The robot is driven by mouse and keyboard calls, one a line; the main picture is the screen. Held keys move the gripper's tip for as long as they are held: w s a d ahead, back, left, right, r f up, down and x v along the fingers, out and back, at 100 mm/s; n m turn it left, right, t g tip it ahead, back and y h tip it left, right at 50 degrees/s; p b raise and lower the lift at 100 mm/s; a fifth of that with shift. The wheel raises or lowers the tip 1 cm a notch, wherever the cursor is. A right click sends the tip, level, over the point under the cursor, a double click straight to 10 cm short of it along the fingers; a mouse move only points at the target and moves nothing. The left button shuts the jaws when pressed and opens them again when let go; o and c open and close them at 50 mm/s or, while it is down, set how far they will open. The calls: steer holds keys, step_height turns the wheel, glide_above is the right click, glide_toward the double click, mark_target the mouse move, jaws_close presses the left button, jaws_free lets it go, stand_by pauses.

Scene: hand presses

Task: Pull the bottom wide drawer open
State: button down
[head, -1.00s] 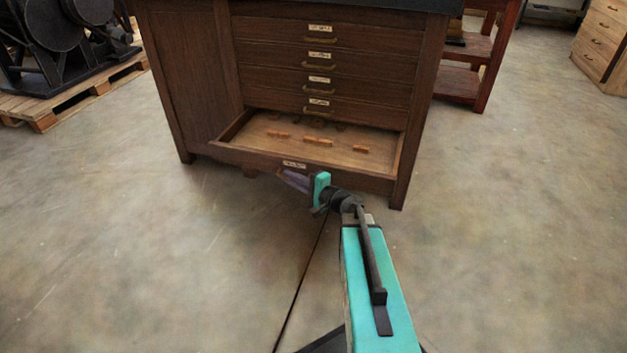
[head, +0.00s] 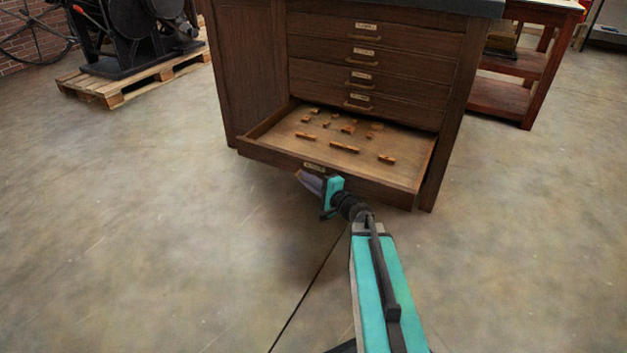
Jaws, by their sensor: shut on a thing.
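The bottom wide drawer (head: 268,148) of the dark wooden cabinet (head: 244,70) stands well out from the cabinet front. Its pale inside shows, with several small wooden pieces (head: 344,147) lying on its floor. A label (head: 314,167) sits on its front board. My gripper (head: 308,181) is at the middle of the drawer front, shut on its handle, which the fingers hide.
Several closed drawers (head: 362,52) with brass handles sit above. A pallet (head: 118,92) with a black press (head: 140,35) stands at the back left, a red-brown shelf stand (head: 500,97) at the right. The floor in front is clear.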

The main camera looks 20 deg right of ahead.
steer(key=c, duration=1.9)
jaws_free()
steer(key=shift+d, duration=0.15)
steer(key=shift+s+d, duration=0.1)
steer(key=shift+d, duration=0.1)
steer(key=p+v, duration=1.1)
steer(key=v, duration=0.2)
steer(key=shift+s, duration=0.4)
